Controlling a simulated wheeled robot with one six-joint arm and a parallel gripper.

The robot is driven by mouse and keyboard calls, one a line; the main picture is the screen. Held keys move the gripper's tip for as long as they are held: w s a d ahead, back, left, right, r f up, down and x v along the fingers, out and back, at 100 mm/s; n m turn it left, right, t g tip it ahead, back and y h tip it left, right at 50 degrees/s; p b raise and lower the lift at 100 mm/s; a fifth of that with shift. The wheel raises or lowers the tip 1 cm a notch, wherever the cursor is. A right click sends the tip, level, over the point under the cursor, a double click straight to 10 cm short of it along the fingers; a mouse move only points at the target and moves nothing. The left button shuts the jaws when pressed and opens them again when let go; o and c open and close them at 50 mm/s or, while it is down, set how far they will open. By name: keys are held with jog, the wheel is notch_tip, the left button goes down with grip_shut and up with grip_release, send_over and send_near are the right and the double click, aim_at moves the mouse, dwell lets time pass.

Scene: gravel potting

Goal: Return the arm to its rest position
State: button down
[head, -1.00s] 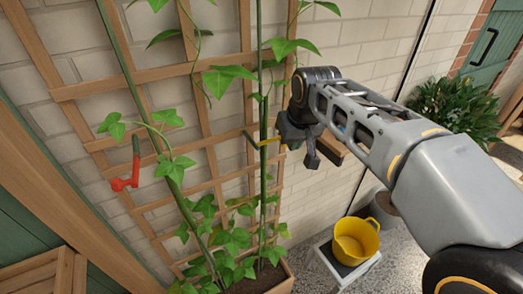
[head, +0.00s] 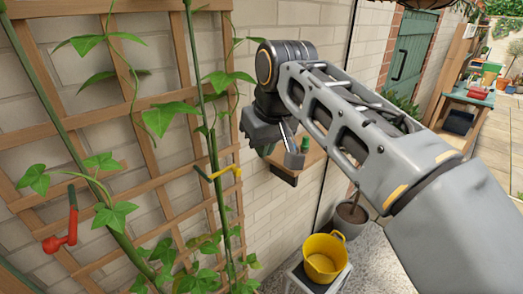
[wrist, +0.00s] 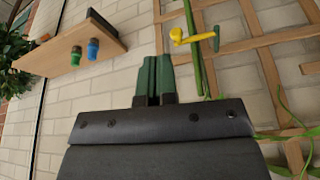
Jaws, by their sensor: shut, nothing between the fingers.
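My gripper (wrist: 154,80) shows in the wrist view with its two green fingers side by side, shut and empty. In the head view my gripper (head: 264,132) hangs at the end of my raised arm, right of the trellis and in front of the brick wall; its fingertips are hard to make out there. A yellow clip (head: 222,173) sits at a plant stem by the trellis, left of and below my gripper. It also shows in the wrist view (wrist: 196,38), apart from the fingers.
The wooden trellis (head: 158,101) with climbing stems fills the left. A red clip (head: 58,242) hangs there. A small wall shelf (head: 287,172) is behind my gripper. A yellow bucket (head: 325,258) stands on a stool below. A workbench (head: 465,97) stands far right, beyond open paving.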

notch_tip(320, 180, down, 8)
jog(key=d+m, duration=0.1)
jog(key=d, duration=0.1)
jog(key=s+d+f+m+h, duration=0.1)
jog(key=s+d+f+m, duration=0.3)
jog(key=s+d+f, duration=0.5)
jog(key=d+f, duration=0.3)
jog(key=f, duration=0.1)
jog(key=shift+s+d+f+m+t+h, duration=0.15)
jog(key=shift+s+d+m+t+h, duration=0.15)
jog(key=shift+d+h, duration=0.1)
jog(key=shift+a, duration=0.1)
